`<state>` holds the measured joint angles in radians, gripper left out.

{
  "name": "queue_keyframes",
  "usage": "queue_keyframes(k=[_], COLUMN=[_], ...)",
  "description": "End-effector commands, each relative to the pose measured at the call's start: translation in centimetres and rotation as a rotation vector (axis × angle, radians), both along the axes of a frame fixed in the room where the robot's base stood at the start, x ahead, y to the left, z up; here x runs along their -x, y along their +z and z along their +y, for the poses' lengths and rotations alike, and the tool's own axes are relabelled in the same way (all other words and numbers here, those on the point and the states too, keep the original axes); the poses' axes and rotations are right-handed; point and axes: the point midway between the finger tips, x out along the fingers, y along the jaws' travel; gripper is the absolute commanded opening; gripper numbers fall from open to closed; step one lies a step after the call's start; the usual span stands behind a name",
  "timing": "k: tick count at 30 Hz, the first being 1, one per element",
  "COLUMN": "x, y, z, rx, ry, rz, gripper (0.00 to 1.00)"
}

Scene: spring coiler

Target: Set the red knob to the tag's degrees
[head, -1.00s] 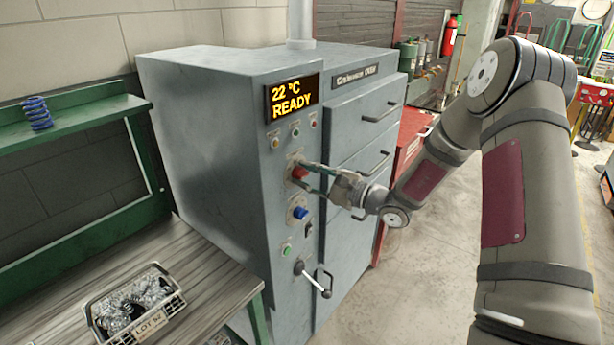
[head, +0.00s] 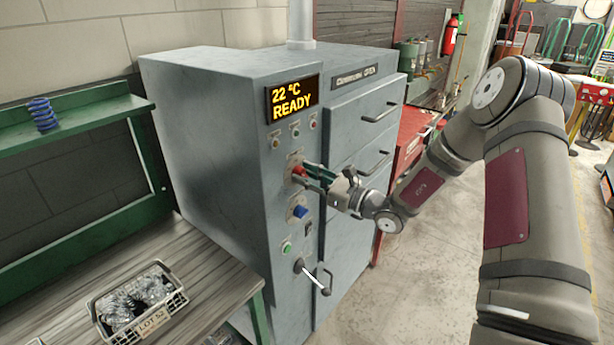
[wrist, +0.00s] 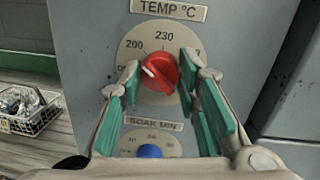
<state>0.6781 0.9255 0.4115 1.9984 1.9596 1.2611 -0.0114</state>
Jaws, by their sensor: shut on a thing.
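The red knob (wrist: 160,72) sits on a round dial under a TEMP °C label on the grey oven front. Its white mark points left and slightly up, near or below the 200 figure; the exact value is unclear. In the head view the knob (head: 299,170) is partly covered by the fingers. My gripper (wrist: 157,83) has its green-padded fingers on either side of the knob and is shut on it. A tag (head: 153,322) on the wire basket reads LOT 52; no degrees are legible on it.
A blue knob (wrist: 149,151) labelled SOAK MIN is just below. The oven display (head: 293,98) reads 22 °C READY. A lever (head: 312,275) sticks out lower down. The basket (head: 97,312) of metal parts stands on the bench.

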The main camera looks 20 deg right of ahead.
Motion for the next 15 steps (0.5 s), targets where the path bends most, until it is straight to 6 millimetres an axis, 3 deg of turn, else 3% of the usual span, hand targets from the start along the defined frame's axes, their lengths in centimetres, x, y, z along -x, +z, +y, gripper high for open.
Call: queue_keyframes(k=[12, 13, 15], x=[-0.01, -0.01, -0.01], y=[0.0, 0.0, 0.0], z=[0.0, 0.0, 0.0], rx=[-0.007, -0.007, -0.006], ry=[0.0, 0.0, 0.0], rz=[0.004, 0.004, 0.004], gripper=[0.02, 0.32, 0.48])
